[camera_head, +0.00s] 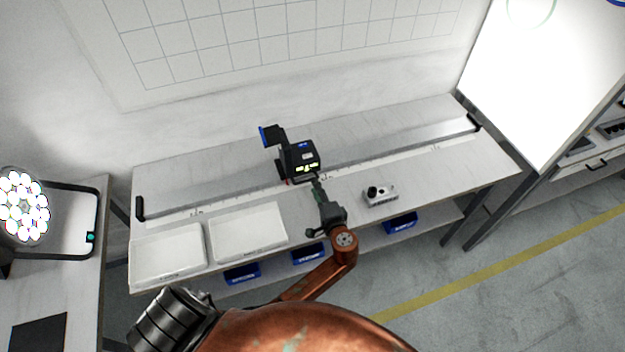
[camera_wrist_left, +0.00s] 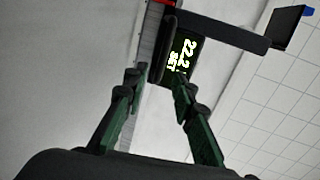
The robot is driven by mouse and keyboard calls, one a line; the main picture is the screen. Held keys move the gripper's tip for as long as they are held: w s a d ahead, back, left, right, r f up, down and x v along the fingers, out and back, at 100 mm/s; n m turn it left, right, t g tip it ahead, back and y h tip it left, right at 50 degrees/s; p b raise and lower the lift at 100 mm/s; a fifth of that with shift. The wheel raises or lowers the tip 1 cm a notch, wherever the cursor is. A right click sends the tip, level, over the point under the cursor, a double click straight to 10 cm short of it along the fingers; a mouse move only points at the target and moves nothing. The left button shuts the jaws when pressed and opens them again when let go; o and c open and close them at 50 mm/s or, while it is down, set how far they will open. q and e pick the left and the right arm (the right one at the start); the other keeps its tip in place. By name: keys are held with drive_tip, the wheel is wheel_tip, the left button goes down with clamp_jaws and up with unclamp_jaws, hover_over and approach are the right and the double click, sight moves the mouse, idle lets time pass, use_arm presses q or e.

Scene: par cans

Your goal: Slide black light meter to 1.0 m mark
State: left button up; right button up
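The black light meter (camera_head: 302,160) stands on a long rail (camera_head: 390,142) on the bench, near the rail's middle. A black arm with a blue-edged plate rises from its left side. Its lit display also shows in the left wrist view (camera_wrist_left: 184,55) and seems to read 22.2. My left gripper (camera_head: 317,182) is at the meter's front, low on its near side. In the left wrist view its two green-and-black fingers (camera_wrist_left: 156,80) are apart, with the meter just beyond the tips. Contact cannot be told. Scale marks along the rail are too small to read. My right gripper is out of view.
A small grey box with a black knob (camera_head: 381,194) sits on the bench right of my gripper. Two white panels (camera_head: 248,232) lie at the front left. Black end stops (camera_head: 140,208) close the rail. Blue bins (camera_head: 307,254) are below. The rail is clear on both sides of the meter.

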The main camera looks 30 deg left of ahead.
use_arm(q)
drive_tip(key=x, duration=0.5)
drive_tip(key=shift+w+a, duration=0.15)
drive_tip(key=shift+a, duration=0.15)
drive_tip(key=shift+c, duration=0.4)
clamp_jaws()
drive_tip(key=shift+f, duration=0.1)
